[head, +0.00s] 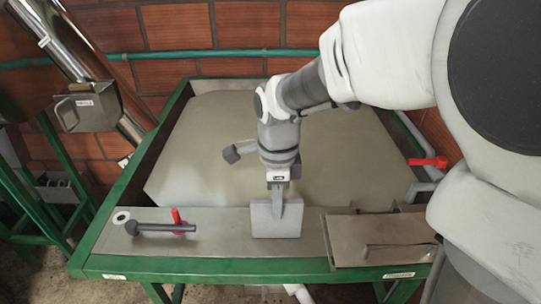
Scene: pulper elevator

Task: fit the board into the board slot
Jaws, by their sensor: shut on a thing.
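My gripper (279,198) points down over the front ledge of a green-framed tank and is shut on the upper part of a grey board (264,223). The board is a flat, upright rectangle with its broad face toward the camera. Its lower edge appears close to the ledge (220,236), but I cannot tell whether it touches the ledge or sits in a slot. The board slot itself cannot be made out; the board and gripper may hide it.
A dark-handled rod (160,228) and a red lever (177,216) are on the ledge at left. A metal cover plate (380,240) lies at right, and a red valve handle (427,162) is behind it. A metal pipe (75,50) slants down at upper left.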

